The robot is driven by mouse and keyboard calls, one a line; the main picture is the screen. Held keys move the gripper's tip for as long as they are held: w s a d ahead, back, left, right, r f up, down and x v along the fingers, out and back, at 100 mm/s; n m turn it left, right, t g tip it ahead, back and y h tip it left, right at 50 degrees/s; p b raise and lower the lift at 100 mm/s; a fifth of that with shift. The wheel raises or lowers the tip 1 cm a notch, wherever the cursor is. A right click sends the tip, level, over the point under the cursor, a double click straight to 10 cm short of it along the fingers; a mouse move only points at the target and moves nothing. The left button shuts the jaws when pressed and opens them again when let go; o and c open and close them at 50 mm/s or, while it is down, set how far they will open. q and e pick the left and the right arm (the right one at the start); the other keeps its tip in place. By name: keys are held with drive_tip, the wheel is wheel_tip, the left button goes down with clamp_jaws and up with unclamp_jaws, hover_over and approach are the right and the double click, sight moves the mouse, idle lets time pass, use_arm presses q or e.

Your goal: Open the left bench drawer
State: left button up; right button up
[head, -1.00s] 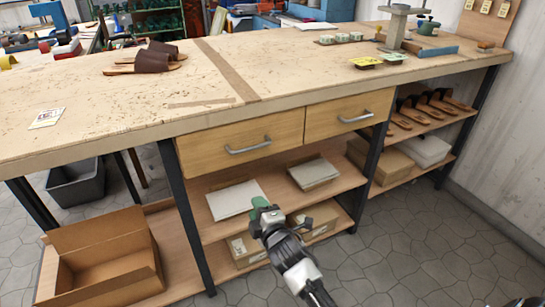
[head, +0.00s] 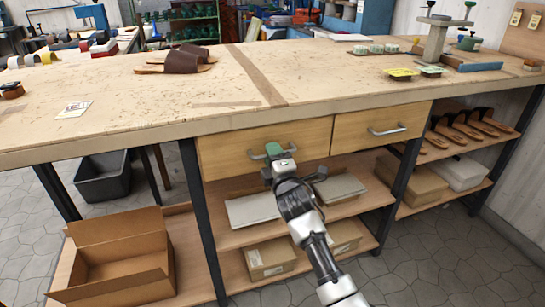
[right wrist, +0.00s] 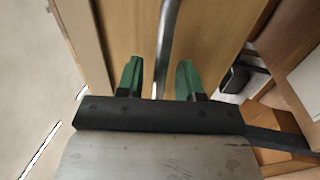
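The left bench drawer (head: 222,157) is a light wood front under the bench top in the head view. It looks shut, level with its neighbour. Its grey bar handle (head: 291,149) is partly hidden behind my right gripper (head: 274,150). In the right wrist view the handle (right wrist: 169,35) runs between the two green fingers of the right gripper (right wrist: 163,78). The fingers stand apart on either side of it, with a gap showing at the left finger. My left gripper is not in view.
The right drawer (head: 350,137), also shut, sits beside it. Below are shelves with boxes (head: 270,258) and pale stacks (head: 251,209). A dark bench leg (head: 202,220) stands left of the drawer. An open cardboard box (head: 120,265) is at lower left. Sandals (head: 184,60) lie on the bench top.

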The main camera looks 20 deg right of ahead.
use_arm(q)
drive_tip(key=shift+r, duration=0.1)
use_arm(e)
drive_tip(key=shift+w, duration=0.15)
drive_tip(key=shift+c, duration=0.3)
clamp_jaws()
